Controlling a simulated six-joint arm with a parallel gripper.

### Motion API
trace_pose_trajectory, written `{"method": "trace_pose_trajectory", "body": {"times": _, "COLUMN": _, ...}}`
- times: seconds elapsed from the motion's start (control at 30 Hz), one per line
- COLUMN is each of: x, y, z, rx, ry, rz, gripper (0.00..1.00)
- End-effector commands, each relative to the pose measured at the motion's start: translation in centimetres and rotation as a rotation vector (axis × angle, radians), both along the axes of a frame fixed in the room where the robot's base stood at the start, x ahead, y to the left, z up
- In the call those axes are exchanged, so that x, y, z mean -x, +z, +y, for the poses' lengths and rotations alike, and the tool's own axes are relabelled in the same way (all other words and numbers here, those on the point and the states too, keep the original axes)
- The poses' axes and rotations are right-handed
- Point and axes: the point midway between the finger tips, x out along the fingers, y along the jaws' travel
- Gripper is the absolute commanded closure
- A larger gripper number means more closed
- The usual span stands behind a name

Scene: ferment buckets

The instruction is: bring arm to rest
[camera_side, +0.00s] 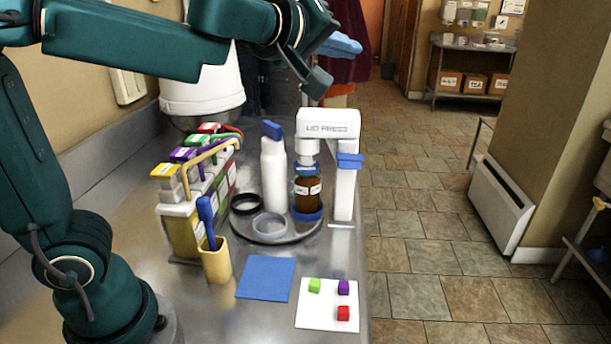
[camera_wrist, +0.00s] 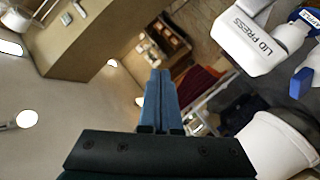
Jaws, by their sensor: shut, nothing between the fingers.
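My gripper (camera_side: 341,46) is raised high above the back of the steel bench in the side view, behind and above the lid press. Its blue fingers are together and empty. In the wrist view the shut fingers (camera_wrist: 158,100) point out over the room, with nothing between them. My arm is lifted and reaches across the top of the side view, touching nothing that I can see.
The white lid press (camera_side: 328,124) holds a brown jar (camera_side: 307,193) under its head. A white bottle (camera_side: 273,175), a rack of colour-topped packets (camera_side: 188,215), a tan cup (camera_side: 215,262), a blue mat (camera_side: 266,278) and a white card (camera_side: 318,318) with cubes share the bench.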

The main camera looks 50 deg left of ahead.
Motion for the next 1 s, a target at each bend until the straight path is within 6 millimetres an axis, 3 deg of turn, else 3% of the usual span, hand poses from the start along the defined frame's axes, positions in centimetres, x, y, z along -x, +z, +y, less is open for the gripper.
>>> {"method": "trace_pose_trajectory", "body": {"times": 0.07, "x": 1.4, "y": 0.6, "z": -2.6, "rx": -0.055, "ry": -0.157, "rz": -0.017, "gripper": 1.00}}
{"method": "trace_pose_trajectory", "body": {"times": 0.17, "x": 3.9, "y": -0.5, "z": -5.8, "rx": -0.139, "ry": -0.350, "rz": 0.023, "gripper": 1.00}}
{"method": "trace_pose_trajectory", "body": {"times": 0.33, "x": 9.9, "y": -6.2, "z": -8.6, "rx": -0.306, "ry": -0.598, "rz": 0.228, "gripper": 1.00}}
{"method": "trace_pose_trajectory", "body": {"times": 0.5, "x": 16.6, "y": -13.4, "z": -6.9, "rx": -0.458, "ry": -0.696, "rz": 0.536, "gripper": 1.00}}
{"method": "trace_pose_trajectory", "body": {"times": 0.6, "x": 19.6, "y": -16.3, "z": -4.9, "rx": -0.518, "ry": -0.692, "rz": 0.690, "gripper": 1.00}}
{"method": "trace_pose_trajectory", "body": {"times": 0.8, "x": 22.6, "y": -18.6, "z": -2.6, "rx": -0.570, "ry": -0.668, "rz": 0.842, "gripper": 1.00}}
{"method": "trace_pose_trajectory", "body": {"times": 1.0, "x": 22.7, "y": -18.7, "z": -2.4, "rx": -0.573, "ry": -0.666, "rz": 0.851, "gripper": 1.00}}
